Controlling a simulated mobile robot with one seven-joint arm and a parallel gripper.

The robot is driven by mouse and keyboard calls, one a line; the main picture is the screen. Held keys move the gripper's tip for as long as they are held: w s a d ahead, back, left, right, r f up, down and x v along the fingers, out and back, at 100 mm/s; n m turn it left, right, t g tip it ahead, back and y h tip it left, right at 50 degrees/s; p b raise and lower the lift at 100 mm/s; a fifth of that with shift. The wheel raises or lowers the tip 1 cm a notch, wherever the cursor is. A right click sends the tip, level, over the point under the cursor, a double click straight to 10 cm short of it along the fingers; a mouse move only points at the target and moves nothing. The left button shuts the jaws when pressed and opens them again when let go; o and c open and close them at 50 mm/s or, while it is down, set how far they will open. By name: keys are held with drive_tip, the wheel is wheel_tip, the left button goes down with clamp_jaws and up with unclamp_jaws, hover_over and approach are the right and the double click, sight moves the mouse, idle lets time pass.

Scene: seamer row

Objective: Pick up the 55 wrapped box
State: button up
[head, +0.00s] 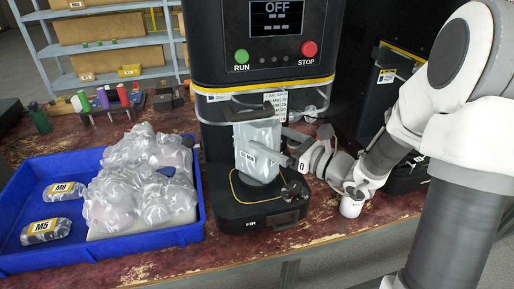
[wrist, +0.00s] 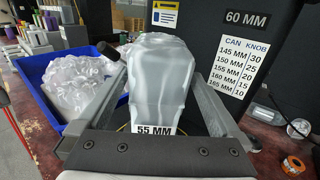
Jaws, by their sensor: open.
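The 55 wrapped box (head: 257,138) stands upright on the round base of the seamer (head: 256,216), under its head. It is wrapped in cloudy clear film. In the wrist view the wrapped box (wrist: 158,75) lies between my fingers, with its "55 MM" label facing my palm. My gripper (head: 272,145) reaches in from the right, level with the box's middle. The wrist view shows my gripper (wrist: 157,84) open, one finger on each side of the box. A gap shows beside the right finger; contact on the left side is unclear. The far finger is partly hidden in the head view.
A blue tray (head: 107,253) at left holds a heap of clear wrap (head: 140,180) and bags marked M8 (head: 62,190) and M5 (head: 46,230). A "CAN KNOB" chart (wrist: 243,72) is on the dark panel behind.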

drive_tip(key=x, duration=0.4)
drive_tip(key=shift+a+b, duration=0.1)
drive_tip(key=shift+b, duration=0.2)
drive_tip(key=c, duration=1.5)
